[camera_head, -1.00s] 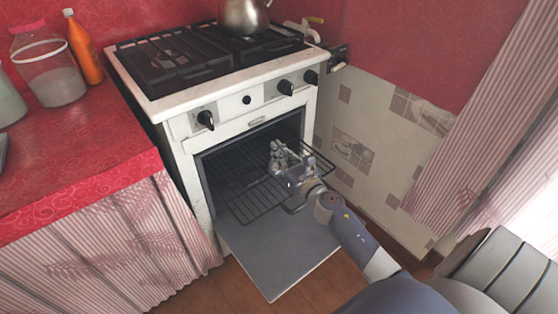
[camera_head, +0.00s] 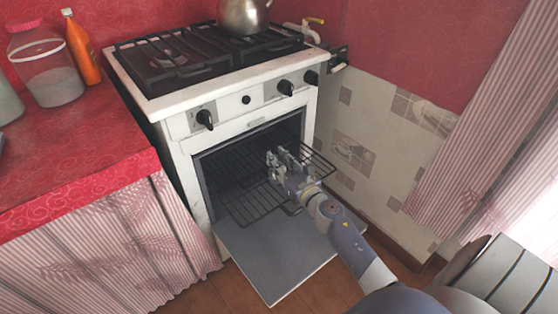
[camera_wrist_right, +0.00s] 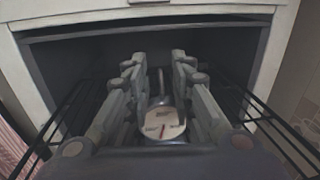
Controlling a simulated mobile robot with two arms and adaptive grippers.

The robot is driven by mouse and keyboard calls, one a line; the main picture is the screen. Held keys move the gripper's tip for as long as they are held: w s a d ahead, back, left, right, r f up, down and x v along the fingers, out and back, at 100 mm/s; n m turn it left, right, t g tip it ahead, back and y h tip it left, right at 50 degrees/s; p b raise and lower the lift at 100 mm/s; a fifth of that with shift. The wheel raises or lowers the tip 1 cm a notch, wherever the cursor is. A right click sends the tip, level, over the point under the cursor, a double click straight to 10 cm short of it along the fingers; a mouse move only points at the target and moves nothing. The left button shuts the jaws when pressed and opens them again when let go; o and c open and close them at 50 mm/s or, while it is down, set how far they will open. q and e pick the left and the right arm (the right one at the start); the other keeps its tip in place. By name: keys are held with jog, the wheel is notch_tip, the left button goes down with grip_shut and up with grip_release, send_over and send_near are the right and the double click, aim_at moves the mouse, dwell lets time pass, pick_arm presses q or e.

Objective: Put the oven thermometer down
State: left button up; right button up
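The oven thermometer (camera_wrist_right: 163,122) shows in the right wrist view, with a round pale dial, a red mark and a thin part reaching towards the oven. It lies between the fingers of my right gripper (camera_wrist_right: 156,75). The fingers are apart, with gaps visible around the dial; whether they touch it lower down is hard to see. In the head view my right gripper (camera_head: 283,160) is at the wire oven rack (camera_head: 250,208), in front of the oven opening. The thermometer is hidden there. My left gripper is not in view.
The oven door (camera_head: 275,260) hangs open below the rack. The white stove (camera_head: 180,150) has knobs in front and a kettle (camera_head: 243,15) on top. A red counter (camera_head: 70,150) with a jar (camera_head: 50,75) and an orange bottle (camera_head: 84,48) stands left. A tiled wall is close on the right.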

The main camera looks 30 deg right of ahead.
jog(key=shift+r, duration=0.15)
jog(key=s, duration=1.1)
jog(key=shift+s+a+b, duration=0.25)
jog(key=shift+s+b, duration=0.1)
jog(key=shift+s, duration=0.05)
jog(key=m, duration=0.1)
jog(key=m+h, duration=0.1)
jog(key=m, duration=0.1)
jog(key=shift+s+d+r+h, duration=0.25)
jog(key=shift+d+r+h, duration=0.05)
jog(key=shift+r, duration=0.1)
jog(key=s+a+f+m+g, duration=0.3)
jog(key=s+m, duration=0.4)
jog(key=m, duration=0.3)
jog(key=s+a+f+m+g+y, duration=0.1)
jog(key=s+a+f+m+g, duration=0.3)
jog(key=m, duration=0.6)
jog(key=s+a+f+m+g+y, duration=0.1)
jog(key=s+a+f+m+g, duration=0.3)
jog(key=s+a+m+g, duration=0.3)
jog(key=s+a+m, duration=0.3)
jog(key=shift+s+m, duration=0.35)
jog(key=shift+m, duration=0.05)
jog(key=shift+a, duration=0.1)
